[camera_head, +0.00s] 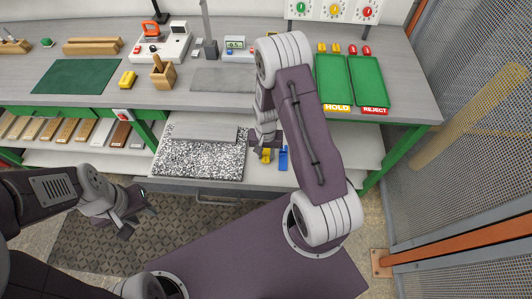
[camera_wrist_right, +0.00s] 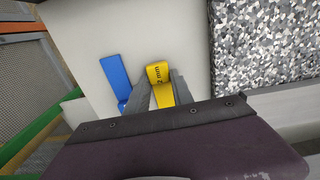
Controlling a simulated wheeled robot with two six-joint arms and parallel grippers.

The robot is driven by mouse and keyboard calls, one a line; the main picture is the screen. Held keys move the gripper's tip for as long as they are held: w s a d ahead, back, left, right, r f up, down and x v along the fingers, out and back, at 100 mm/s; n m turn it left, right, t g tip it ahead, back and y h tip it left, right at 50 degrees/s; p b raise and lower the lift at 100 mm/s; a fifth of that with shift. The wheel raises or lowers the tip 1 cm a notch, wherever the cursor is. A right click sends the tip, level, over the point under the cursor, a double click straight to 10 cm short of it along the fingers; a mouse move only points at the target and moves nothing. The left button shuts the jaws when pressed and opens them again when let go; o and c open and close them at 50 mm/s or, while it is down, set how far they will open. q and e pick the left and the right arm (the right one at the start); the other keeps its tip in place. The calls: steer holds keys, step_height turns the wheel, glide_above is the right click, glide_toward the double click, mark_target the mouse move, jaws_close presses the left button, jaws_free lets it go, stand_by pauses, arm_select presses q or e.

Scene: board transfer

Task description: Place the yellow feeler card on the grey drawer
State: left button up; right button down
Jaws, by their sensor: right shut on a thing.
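The yellow feeler card (camera_wrist_right: 158,74), marked "2 mm", is between the fingers of my right gripper (camera_wrist_right: 160,90) in the right wrist view. My right gripper is shut on it, low over the white shelf; whether the card touches the shelf I cannot tell. In the head view the yellow card (camera_head: 266,155) shows small beside the right gripper, partly hidden by the arm. The grey drawer (camera_head: 180,187), with a handle, is under the shelf's front edge and looks closed. My left gripper (camera_head: 139,222) is open and empty above the patterned floor at the left.
A blue card (camera_head: 283,158) lies right of the yellow one. A speckled slab (camera_head: 180,165) lies left of it on the shelf (camera_head: 340,155). The worktop above holds green trays (camera_head: 333,80), a wooden block (camera_head: 162,76) and a green mat (camera_head: 78,76).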

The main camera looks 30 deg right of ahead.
mark_target(266, 156)
steer(key=shift+f, duration=0.1)
steer(key=c, duration=1.1)
jaws_free()
step_height(266, 156, up, 12)
steer(key=s+a+r+n+t, duration=0.1)
steer(key=s+a+r+n, duration=0.4)
steer(key=s, duration=0.5)
steer(key=shift+a+r+n, duration=0.3)
steer(key=shift+r+n, duration=0.15)
steer(key=shift+n, duration=0.15)
